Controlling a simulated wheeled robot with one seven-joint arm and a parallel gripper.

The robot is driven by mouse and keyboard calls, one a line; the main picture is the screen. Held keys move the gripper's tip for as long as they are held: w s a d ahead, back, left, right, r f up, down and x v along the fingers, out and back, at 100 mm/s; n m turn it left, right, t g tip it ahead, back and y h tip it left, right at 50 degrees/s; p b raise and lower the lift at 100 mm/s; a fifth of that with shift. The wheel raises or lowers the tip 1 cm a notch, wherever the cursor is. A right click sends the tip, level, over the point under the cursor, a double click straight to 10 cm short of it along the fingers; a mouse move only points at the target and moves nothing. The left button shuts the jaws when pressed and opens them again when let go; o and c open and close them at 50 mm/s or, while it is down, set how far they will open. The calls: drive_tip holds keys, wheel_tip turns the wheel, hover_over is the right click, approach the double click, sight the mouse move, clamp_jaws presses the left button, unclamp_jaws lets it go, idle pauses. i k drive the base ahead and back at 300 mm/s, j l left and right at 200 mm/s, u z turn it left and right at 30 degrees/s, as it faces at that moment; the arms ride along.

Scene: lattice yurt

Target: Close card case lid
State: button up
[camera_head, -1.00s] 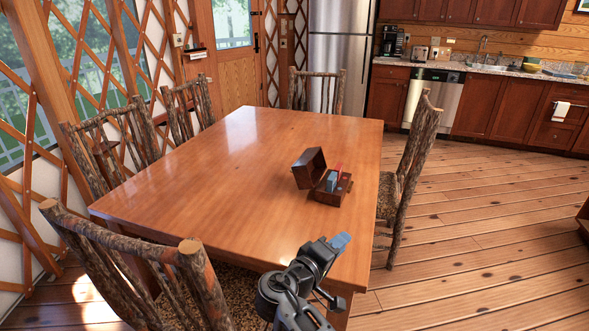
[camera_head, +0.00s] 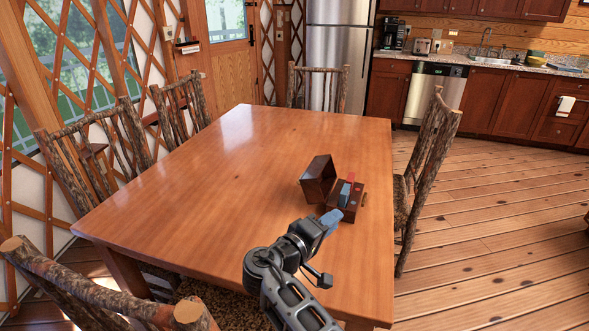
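The wooden card case stands on the table near its right edge. Its lid (camera_head: 318,179) is open and tilted up on the left side. Its base (camera_head: 358,199) holds a blue card block and a red card block (camera_head: 352,178), both standing above the rim. My gripper (camera_head: 331,219) is over the near right part of the table, just in front of the case, with its bluish tip toward it. The tip overlaps the case's near edge in the picture; I cannot tell whether they touch. The finger gap is too small to make out.
The wooden table (camera_head: 210,185) is otherwise clear, with wide free room left of and behind the case. Log chairs stand around it, one close on the right (camera_head: 432,160) and one at the near left (camera_head: 90,285). Open plank floor (camera_head: 490,220) lies to the right.

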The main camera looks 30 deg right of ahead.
sight(318, 182)
drive_tip(key=i+l, duration=0.1)
drive_tip(key=i, duration=0.4)
drive_tip(key=i+l, duration=0.1)
drive_tip(key=i, duration=0.4)
